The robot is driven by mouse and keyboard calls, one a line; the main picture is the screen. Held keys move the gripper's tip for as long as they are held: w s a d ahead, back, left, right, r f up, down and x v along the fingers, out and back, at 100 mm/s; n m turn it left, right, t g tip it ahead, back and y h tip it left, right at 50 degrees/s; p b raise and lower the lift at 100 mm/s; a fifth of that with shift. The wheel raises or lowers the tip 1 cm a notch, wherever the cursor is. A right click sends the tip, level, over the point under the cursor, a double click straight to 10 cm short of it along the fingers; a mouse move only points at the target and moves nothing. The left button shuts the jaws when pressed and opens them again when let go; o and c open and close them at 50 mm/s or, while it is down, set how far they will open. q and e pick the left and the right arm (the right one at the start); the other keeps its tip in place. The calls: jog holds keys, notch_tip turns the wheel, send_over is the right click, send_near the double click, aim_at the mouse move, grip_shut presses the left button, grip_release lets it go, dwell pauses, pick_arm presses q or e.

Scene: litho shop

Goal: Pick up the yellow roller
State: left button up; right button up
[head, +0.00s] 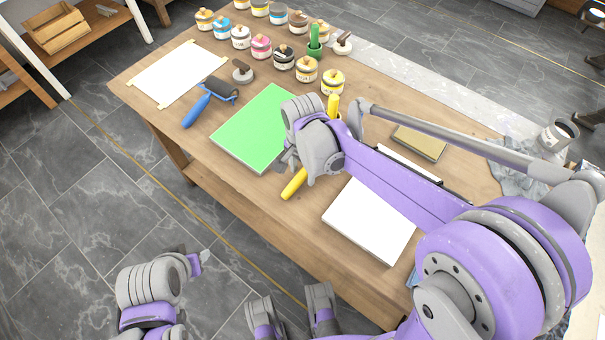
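A yellow handle (294,184) lies on the wooden table just below the green sheet's lower right corner. It looks like the handle of the yellow roller; its upper end and any roller head are hidden behind my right gripper. My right gripper (287,160) is low over the table at the upper end of this handle. Its fingers are mostly hidden by its own wrist, so I cannot tell whether they hold the handle. Another yellow piece (333,104) shows behind my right wrist. My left gripper (194,262) is over the floor, away from the table, its opening unclear.
A green sheet (250,130) and a white slab (370,220) flank the yellow handle. A blue-handled roller (196,110) lies farther left. Several ink jars (284,57) line the back. A tan block (419,142) lies behind my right arm.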

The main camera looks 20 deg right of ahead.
grip_shut()
jog(key=shift+r, duration=0.1)
